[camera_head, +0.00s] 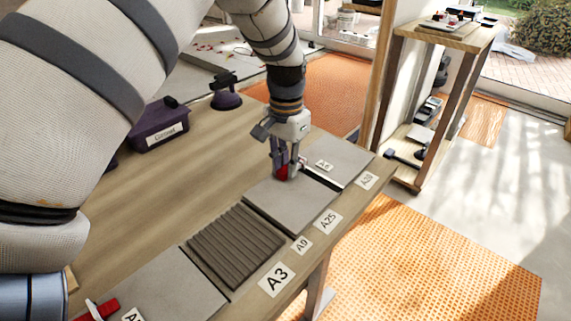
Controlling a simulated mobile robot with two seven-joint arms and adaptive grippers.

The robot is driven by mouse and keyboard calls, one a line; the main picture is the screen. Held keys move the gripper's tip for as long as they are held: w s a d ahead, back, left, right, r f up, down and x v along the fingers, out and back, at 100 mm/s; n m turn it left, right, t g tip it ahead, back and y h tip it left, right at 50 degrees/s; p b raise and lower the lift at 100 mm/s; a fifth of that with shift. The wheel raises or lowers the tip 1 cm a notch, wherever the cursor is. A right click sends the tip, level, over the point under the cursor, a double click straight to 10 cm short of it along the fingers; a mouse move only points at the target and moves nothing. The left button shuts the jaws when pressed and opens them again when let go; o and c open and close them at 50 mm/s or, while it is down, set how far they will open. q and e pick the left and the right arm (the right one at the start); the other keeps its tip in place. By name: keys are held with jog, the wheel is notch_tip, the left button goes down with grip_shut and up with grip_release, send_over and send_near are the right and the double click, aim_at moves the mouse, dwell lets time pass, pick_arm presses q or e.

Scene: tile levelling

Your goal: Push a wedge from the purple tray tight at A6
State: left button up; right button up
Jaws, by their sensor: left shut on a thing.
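A pale clip (302,164) stands right beside the wedge at the joint. How far the wedge sits in the clip cannot be told. A purple tray (158,128) with a white label stands at the table's back left; its contents are hidden. My right gripper is not in view.
A ribbed brown tile (236,247) and a smooth tile (285,202) lie along the front edge, with labels such as A3 (277,279). The table (185,190) is bare mid-left.

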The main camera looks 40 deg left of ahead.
pick_arm(q)
jog(key=shift+w+r, duration=0.1)
jog(key=shift+w, duration=0.5)
dwell(0.7)
jog(key=o, duration=0.9)
jog(key=shift+c, duration=0.2)
notch_tip(320, 180, up, 12)
